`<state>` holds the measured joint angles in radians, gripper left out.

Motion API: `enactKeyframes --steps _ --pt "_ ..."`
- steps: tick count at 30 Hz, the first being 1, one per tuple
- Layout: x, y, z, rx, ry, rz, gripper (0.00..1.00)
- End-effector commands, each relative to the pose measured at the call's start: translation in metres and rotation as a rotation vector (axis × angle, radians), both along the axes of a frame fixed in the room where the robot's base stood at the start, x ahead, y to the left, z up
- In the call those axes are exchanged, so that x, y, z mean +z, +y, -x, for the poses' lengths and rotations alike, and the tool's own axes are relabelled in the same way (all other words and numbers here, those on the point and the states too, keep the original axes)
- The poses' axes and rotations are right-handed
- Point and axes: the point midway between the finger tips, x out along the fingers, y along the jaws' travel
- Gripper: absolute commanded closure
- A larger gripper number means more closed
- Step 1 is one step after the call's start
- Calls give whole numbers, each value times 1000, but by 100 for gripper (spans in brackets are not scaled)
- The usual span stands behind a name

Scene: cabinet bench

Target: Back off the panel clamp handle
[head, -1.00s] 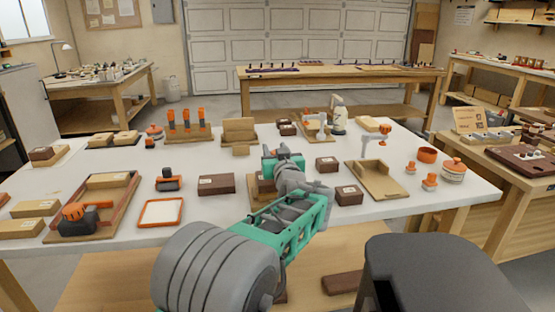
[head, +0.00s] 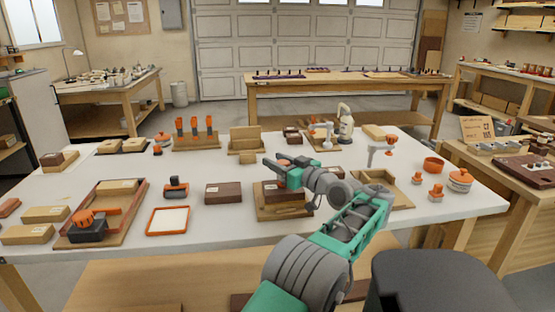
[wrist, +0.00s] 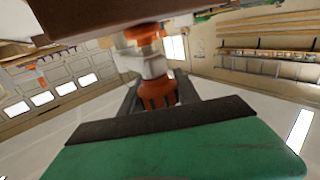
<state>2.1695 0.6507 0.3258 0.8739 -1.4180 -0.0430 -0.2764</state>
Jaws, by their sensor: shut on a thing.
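My gripper (head: 272,164) reaches over the middle of the white table, its fingers pointing left and away. The wrist view shows its two dark fingers (wrist: 160,98) closed on either side of an orange ribbed handle (wrist: 158,88). A pale metallic collar (wrist: 150,64) and another orange part (wrist: 145,32) follow beyond the handle, in line with it. A dark brown block (wrist: 85,14) is close above them in that view. In the head view the handle is mostly hidden by my gripper. A wooden base with a dark brown block (head: 270,190) stands just below my gripper.
A dark brown box (head: 224,193) and an orange-rimmed tray (head: 167,220) lie to the left. A wooden tray (head: 396,200) is close to my forearm on the right. Orange-handled tools (head: 195,127) stand at the back. White tabletop is bare between these things.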

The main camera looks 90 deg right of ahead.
Motion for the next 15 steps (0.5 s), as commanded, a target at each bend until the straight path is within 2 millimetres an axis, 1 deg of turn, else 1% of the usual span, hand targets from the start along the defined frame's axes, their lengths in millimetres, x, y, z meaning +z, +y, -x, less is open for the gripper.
enactKeyframes --steps 10,11,15 --pt "0 -1 -1 2 -1 0 100" --pt "0 -1 -1 2 -1 0 59" --pt "0 -1 -1 2 -1 0 48"
